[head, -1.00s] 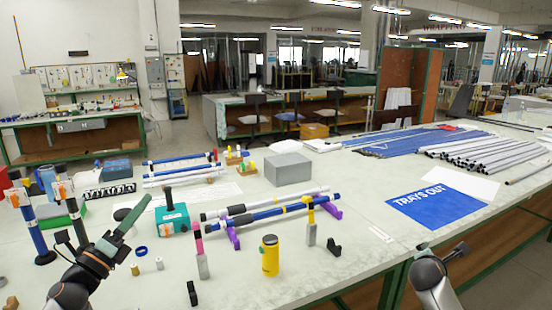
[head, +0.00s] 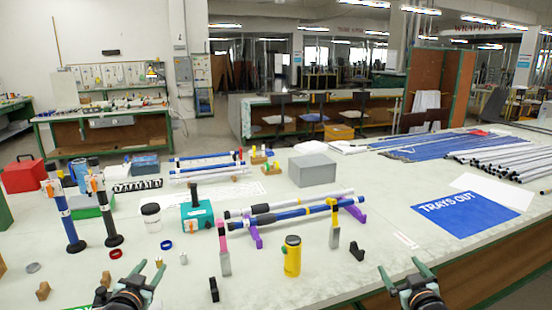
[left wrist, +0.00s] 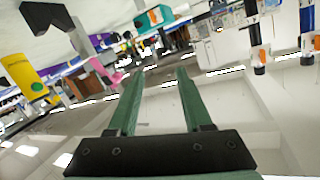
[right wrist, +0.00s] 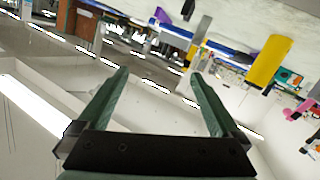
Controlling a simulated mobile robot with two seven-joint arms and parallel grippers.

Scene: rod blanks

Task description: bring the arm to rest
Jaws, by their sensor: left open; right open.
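My left gripper (head: 149,267) is at the front left edge of the table, its green fingers apart with nothing between them.
White and blue rods (head: 290,213) lie on purple supports. A blue sign (head: 464,215) lies right.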

